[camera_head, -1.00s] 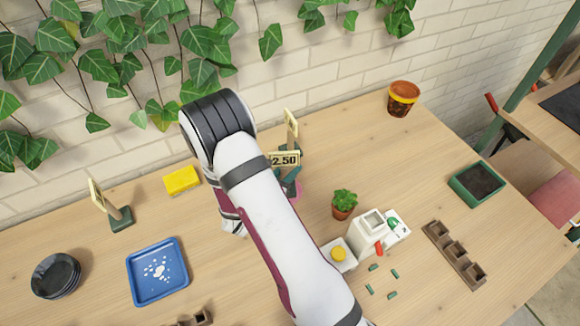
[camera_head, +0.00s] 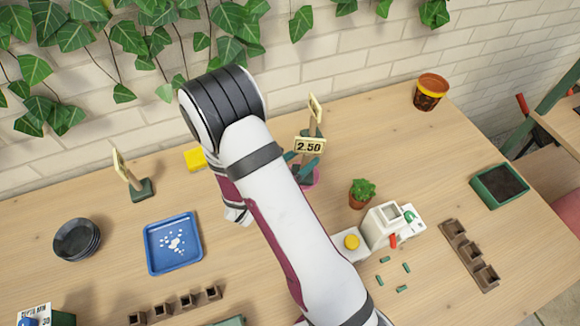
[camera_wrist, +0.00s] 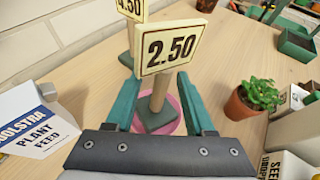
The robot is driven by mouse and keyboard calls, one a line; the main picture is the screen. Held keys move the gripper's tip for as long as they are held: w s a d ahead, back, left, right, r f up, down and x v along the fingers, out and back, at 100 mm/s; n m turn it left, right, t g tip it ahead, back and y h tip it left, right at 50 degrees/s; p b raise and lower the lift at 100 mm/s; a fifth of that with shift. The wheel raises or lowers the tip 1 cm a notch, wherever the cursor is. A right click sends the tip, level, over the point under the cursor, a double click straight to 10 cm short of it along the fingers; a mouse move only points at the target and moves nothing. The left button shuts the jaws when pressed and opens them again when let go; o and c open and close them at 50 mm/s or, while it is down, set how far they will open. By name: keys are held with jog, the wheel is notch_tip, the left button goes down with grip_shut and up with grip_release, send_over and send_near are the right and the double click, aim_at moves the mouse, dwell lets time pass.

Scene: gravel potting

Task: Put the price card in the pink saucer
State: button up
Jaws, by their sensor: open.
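The price card (camera_wrist: 168,50) reads 2.50 and is upright on a wooden post with a dark teal base (camera_wrist: 152,118). The base appears to rest in the pink saucer (camera_wrist: 176,104), though the saucer is partly hidden. In the head view, the card (camera_head: 309,146) is above the saucer (camera_head: 314,180). My gripper (camera_wrist: 157,84) is open, with one teal finger on each side of the post. Gaps show between the post and both fingers. It also shows in the head view (camera_head: 304,165), partly behind my arm.
A second card (camera_wrist: 131,7), reading 4.50, stands just behind. A potted plant (camera_wrist: 254,97) is to the right, and a plant feed box (camera_wrist: 36,118) to the left. A blue tray (camera_head: 150,258) and dark saucers (camera_head: 77,240) lie further left. Bare tabletop surrounds the back right.

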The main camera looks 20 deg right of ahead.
jog(key=v, duration=0.8)
jog(key=s+d+r+m+g+y, duration=0.1)
jog(key=s+d+r+m+g, duration=0.3)
jog(key=s+m, duration=0.45)
jog(key=s+d+r+m+g+y, duration=0.15)
jog(key=s+r+m+g, duration=0.25)
jog(key=s+m+g, duration=0.45)
jog(key=s+a+r+m+t+y, duration=0.1)
jog(key=s+a+m+t+y, duration=0.1)
jog(key=a+m+y, duration=0.3)
jog(key=s+a+r+m+t+y, duration=0.2)
jog(key=a+m+y, duration=0.3)
jog(key=a+m, duration=0.3)
jog(key=shift+s+r+t, duration=0.35)
jog(key=shift+s, duration=0.1)
